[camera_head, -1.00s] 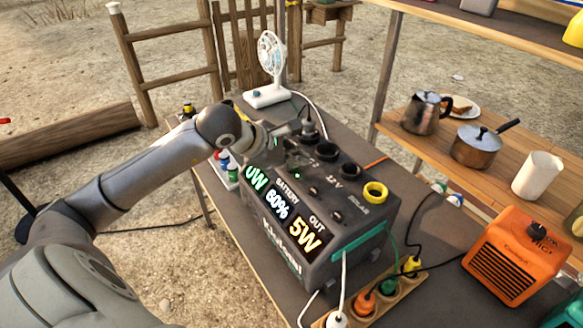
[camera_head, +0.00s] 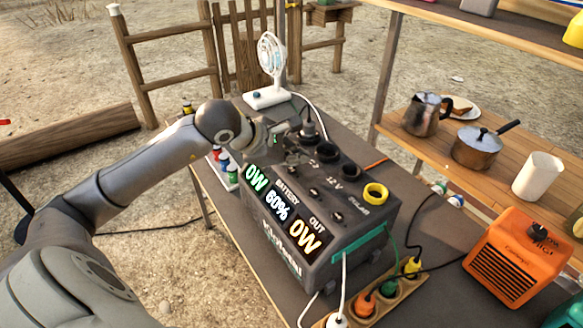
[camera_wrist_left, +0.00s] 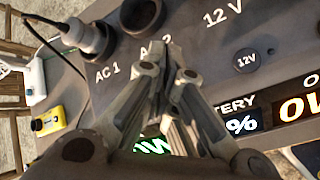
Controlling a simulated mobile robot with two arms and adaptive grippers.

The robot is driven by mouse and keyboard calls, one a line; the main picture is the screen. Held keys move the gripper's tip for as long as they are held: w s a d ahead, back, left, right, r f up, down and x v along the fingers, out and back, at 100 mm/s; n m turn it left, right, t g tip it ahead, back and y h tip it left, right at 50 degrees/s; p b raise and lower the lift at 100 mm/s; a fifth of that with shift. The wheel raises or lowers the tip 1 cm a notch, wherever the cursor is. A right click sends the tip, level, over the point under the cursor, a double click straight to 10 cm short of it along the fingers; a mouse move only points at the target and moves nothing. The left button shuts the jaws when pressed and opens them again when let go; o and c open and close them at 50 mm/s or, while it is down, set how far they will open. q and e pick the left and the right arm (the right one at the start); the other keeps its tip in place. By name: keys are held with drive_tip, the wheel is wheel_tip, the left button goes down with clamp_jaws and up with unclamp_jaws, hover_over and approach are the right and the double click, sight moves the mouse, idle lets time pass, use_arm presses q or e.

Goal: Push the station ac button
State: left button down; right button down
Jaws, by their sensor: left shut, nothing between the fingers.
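The power station (camera_head: 322,232) is a dark box on the table, with a lit front display (camera_head: 278,205) reading 0W, 60% and 0W. Its top panel has sockets and small buttons. The left wrist view shows the labels AC 1 (camera_wrist_left: 107,72), a second AC label partly covered, and 12 V (camera_wrist_left: 222,12). My left gripper (camera_head: 294,156) is shut and empty, at the AC end of the top panel. In the left wrist view its fingertips (camera_wrist_left: 158,62) are together just below the second AC label. The AC button is hidden behind the fingers, and I cannot tell whether they touch it.
A grey plug (camera_head: 309,130) sits in the AC 1 socket beside my gripper. A yellow-ringed socket (camera_head: 375,192) is at the far end. A white fan (camera_head: 270,70) stands behind the station. A power strip (camera_head: 385,296) and orange heater (camera_head: 518,255) are to the right.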

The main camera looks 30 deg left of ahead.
sight(295, 172)
use_arm(q)
drive_tip(key=shift+r+p, duration=1.5)
drive_tip(key=shift+r, duration=1.5)
